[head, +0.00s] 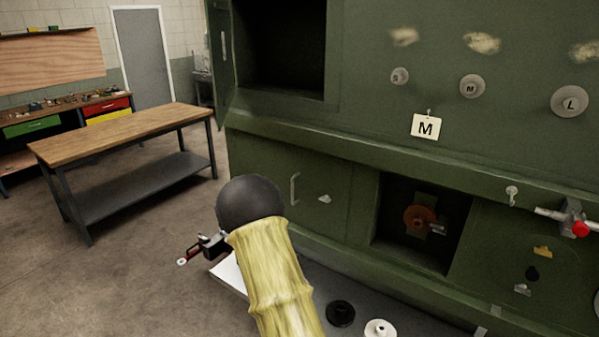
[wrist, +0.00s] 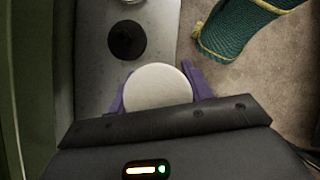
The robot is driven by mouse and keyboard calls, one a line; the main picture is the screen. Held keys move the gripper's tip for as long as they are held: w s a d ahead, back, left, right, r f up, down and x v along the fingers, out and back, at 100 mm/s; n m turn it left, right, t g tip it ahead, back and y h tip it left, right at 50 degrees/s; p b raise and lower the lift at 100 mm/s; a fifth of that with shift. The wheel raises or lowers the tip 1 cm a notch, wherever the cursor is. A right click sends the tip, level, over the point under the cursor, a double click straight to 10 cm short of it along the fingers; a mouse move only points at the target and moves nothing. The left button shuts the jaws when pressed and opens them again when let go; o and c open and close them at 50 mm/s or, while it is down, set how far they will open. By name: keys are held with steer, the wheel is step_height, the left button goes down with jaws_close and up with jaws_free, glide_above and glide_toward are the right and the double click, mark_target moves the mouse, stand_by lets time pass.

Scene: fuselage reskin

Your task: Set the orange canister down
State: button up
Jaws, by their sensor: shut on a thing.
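In the wrist view, my gripper (wrist: 156,84) has its purple fingers shut on either side of a pale, round-topped thing (wrist: 158,88). Only its flat cream top shows. Its sides are hidden, so I cannot tell from colour whether it is the orange canister. The grey ledge lies below and to its left in that view, with brown floor to its right. In the head view, my gripper (head: 204,246) is small, left of my black ball-shaped wrist joint and mostly hidden by it. A rusty orange round thing (head: 420,218) sits inside a dark recess of the green panel.
The grey ledge (head: 297,274) runs along the green panel's foot, bearing a black disc (head: 340,313) and a white disc (head: 380,328). A wooden-topped table (head: 120,133) at left is bare.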

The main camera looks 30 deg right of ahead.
steer(key=w+a+f+m+g+y+b, duration=0.1)
steer(key=a+f+m+y+b, duration=0.3)
steer(key=a+f, duration=1.5)
step_height(320, 180, down, 3)
steer(key=w+m+b, duration=0.1)
steer(key=m+b, duration=0.1)
steer(key=m, duration=0.1)
steer(key=shift+w+f+m+g, duration=0.15)
steer(key=shift+w+m+g, duration=0.05)
steer(key=shift+m+g, duration=0.1)
